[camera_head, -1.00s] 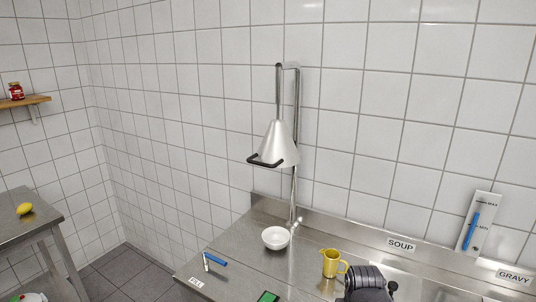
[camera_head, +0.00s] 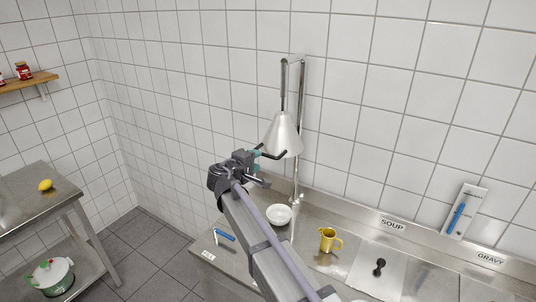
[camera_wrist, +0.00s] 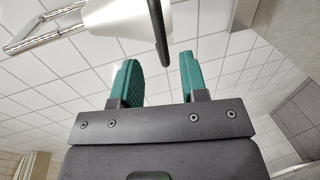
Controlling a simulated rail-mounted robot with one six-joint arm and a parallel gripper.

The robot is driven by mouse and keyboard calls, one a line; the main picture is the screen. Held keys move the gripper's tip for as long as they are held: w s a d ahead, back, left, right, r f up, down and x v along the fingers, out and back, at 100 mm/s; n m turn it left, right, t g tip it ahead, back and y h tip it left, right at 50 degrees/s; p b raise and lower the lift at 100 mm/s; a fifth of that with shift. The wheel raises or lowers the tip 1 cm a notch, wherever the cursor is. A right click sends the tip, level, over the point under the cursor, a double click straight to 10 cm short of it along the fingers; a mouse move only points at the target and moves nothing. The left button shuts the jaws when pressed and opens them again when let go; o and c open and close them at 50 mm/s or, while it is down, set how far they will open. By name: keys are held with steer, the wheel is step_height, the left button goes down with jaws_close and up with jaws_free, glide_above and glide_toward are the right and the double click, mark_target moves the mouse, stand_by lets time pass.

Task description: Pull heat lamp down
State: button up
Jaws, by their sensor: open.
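The heat lamp (camera_head: 283,135) has a white-silver cone shade hanging from a chrome post (camera_head: 301,120) over the steel counter. Its black handle (camera_head: 273,155) sticks out from the shade's lower edge. My gripper (camera_head: 257,160) is at the handle, just left of the shade. In the wrist view, my gripper (camera_wrist: 158,60) is open with two teal fingers. The black handle (camera_wrist: 158,30) appears between the fingertips there, with the lamp shade (camera_wrist: 115,15) above left. I see no finger closed on it. The far side of the grip is partly hidden in the head view.
The tiled wall (camera_head: 370,120) is close behind the post. A side table with a lemon (camera_head: 46,185) stands left.

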mark_target(265, 155)
steer(key=b+x, duration=0.1)
steer(key=x, duration=0.8)
steer(key=shift+d, duration=0.1)
jaws_close()
steer(key=shift+f+b, duration=0.1)
steer(key=shift+b, duration=0.25)
